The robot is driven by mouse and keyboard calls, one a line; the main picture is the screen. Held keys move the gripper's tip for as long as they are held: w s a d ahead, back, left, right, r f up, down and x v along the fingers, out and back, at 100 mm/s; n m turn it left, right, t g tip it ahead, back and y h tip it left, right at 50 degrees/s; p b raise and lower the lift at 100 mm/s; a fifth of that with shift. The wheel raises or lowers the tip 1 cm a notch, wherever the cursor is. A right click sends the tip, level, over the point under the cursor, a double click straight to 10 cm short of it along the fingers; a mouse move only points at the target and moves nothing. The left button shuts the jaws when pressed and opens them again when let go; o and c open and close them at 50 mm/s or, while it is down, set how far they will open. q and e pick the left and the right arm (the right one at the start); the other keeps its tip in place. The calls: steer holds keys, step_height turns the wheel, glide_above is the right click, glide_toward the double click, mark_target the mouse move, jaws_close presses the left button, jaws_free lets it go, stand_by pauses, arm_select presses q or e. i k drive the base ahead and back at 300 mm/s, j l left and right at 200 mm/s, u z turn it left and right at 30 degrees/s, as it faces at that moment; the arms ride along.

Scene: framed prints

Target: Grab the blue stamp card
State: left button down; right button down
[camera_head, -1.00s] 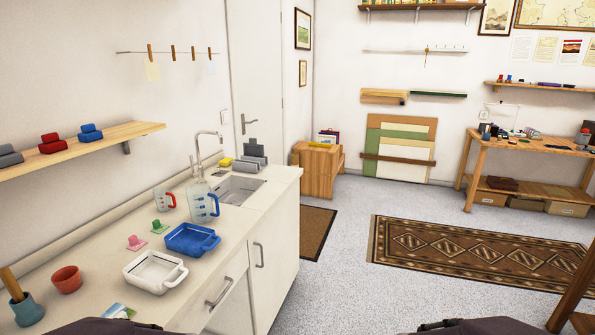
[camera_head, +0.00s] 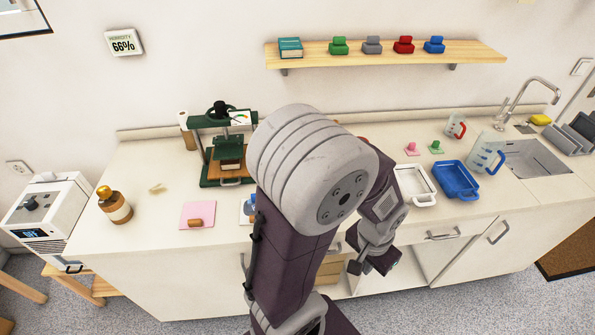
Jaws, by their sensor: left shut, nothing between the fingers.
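A small card (camera_head: 247,208) with white and blue on it lies on the counter, partly hidden behind my left arm; I cannot read its print. A blue stamp-like block (camera_head: 434,45) sits at the right of the row on the wall shelf. My left gripper (camera_head: 376,264) is shut and empty, low in front of the counter's cabinet front, right of the card and apart from it. My right gripper is not in view.
The counter (camera_head: 150,250) holds a green press (camera_head: 221,150), a pink sheet (camera_head: 197,215), a brown bottle (camera_head: 114,205), a white tray (camera_head: 415,186) and a blue tray (camera_head: 457,180). My left arm hides the counter's middle. A white machine (camera_head: 45,215) stands at left.

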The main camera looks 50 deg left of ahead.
mark_target(251, 205)
steer(key=u, duration=2.35)
